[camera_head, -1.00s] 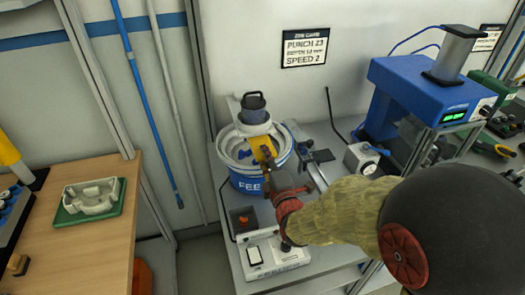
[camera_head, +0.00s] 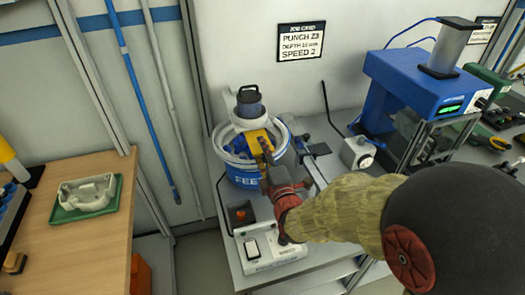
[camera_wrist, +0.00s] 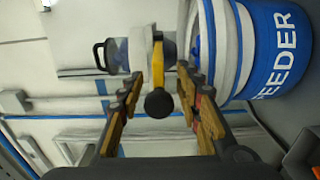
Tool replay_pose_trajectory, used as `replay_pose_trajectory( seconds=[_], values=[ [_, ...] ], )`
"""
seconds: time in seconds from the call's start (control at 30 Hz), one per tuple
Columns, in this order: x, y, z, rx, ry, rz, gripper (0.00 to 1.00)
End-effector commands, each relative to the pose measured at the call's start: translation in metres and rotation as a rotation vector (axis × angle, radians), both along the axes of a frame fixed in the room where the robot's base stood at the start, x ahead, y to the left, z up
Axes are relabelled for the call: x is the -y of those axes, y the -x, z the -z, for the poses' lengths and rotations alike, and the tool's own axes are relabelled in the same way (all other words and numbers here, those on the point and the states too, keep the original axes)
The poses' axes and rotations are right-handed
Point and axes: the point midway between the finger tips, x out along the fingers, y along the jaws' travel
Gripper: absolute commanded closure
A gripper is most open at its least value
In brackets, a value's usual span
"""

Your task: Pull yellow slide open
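The yellow slide (camera_head: 256,138) is on the front of the feeder, a white bowl on a blue drum (camera_head: 243,180), below a small hopper. In the wrist view the slide shows as a yellow bar (camera_wrist: 184,82) with a round black knob (camera_wrist: 159,103) in front. My gripper (camera_head: 263,157) is at the slide in the head view and hides part of it. In the wrist view my gripper (camera_wrist: 161,85) is open, with one finger on each side of the knob. Gaps show between the knob and the fingers; I cannot tell whether either finger touches the slide.
A clear hopper with a dark handle (camera_head: 248,96) stands above the slide. A control box with a red button (camera_head: 241,216) is in front of the drum. A blue press (camera_head: 425,85) stands at the right. A wooden table with a green tray (camera_head: 60,214) is at the left.

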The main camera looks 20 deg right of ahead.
Motion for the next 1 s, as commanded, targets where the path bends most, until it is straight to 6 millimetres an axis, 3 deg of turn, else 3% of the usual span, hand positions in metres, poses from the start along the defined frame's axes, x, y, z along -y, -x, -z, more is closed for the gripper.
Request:
replay_pose_trajectory(
  seconds=[0.23,0.7,1.0],
  values=[
    [0.0,0.013,-0.001,0.002,0.0,0.0,0.65],
    [0.0,0.096,-0.001,0.002,0.0,0.0,0.65],
    [0.0,0.118,0.0,0.0,0.0,0.0,0.65]
  ],
)
